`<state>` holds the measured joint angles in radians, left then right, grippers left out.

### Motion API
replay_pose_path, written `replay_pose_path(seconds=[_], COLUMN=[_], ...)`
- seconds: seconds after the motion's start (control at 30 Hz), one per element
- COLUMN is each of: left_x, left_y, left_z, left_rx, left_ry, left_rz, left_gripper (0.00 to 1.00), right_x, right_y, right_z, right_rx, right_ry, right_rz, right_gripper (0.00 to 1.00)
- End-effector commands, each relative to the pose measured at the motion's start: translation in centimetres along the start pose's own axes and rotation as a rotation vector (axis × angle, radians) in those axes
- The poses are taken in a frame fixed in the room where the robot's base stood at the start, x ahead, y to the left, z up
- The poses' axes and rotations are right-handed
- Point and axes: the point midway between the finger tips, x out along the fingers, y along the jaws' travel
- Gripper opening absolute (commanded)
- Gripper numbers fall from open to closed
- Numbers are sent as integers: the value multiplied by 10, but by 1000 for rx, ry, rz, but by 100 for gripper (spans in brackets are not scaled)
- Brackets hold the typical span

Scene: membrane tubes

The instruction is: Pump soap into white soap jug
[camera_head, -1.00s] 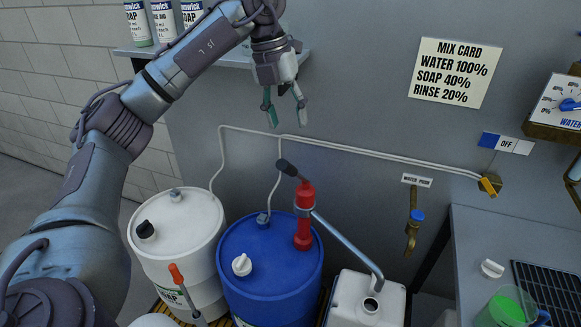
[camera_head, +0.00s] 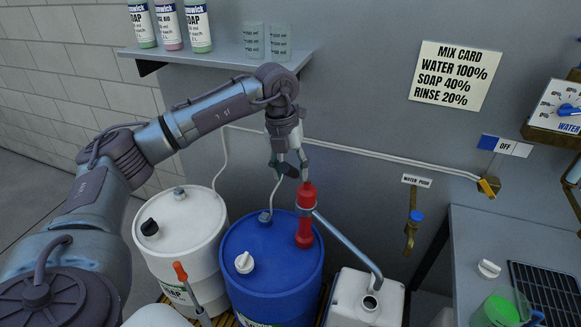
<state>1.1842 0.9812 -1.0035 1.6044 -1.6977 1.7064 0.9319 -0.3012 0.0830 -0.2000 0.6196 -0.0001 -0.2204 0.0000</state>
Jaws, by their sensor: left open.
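A red hand pump (camera_head: 305,225) stands on top of the blue drum (camera_head: 270,285). Its grey spout pipe (camera_head: 345,243) slopes down to the right, ending over the open mouth of the white jug (camera_head: 347,300). My left gripper (camera_head: 292,178) is open and points down at the top of the pump, around or just in front of where its dark handle is. The fingers largely hide the handle, so I cannot tell whether they touch it. My right gripper is not in view.
A white soap drum (camera_head: 190,235) stands left of the blue drum. A shelf (camera_head: 215,60) above holds bottles and two clear cups. A mix card (camera_head: 455,75) hangs on the wall. At right, a table (camera_head: 500,228) holds a white cap (camera_head: 488,268) and a green-filled jug (camera_head: 498,310).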

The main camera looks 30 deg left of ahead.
Motion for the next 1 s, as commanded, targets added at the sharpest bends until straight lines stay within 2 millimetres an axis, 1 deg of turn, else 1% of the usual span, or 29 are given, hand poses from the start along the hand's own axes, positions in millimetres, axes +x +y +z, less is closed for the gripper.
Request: replay_pose_path(seconds=[0.1,0.3,0.33,0.63,1.0], left_x=[4,4,4,4,6], left_y=[0,0,0,0,2], left_z=[0,0,0,0,1], left_rx=[0,1,1,0,0], left_ry=[-1,-1,-1,0,-5], left_rz=[-1,-1,-1,-1,-2], left_gripper=[52,52,50,0,0], right_x=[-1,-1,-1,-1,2], right_y=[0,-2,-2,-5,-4], right_z=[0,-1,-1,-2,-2], right_rx=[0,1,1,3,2], right_ry=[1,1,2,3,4], right_rz=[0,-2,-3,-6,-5], right_gripper=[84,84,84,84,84])
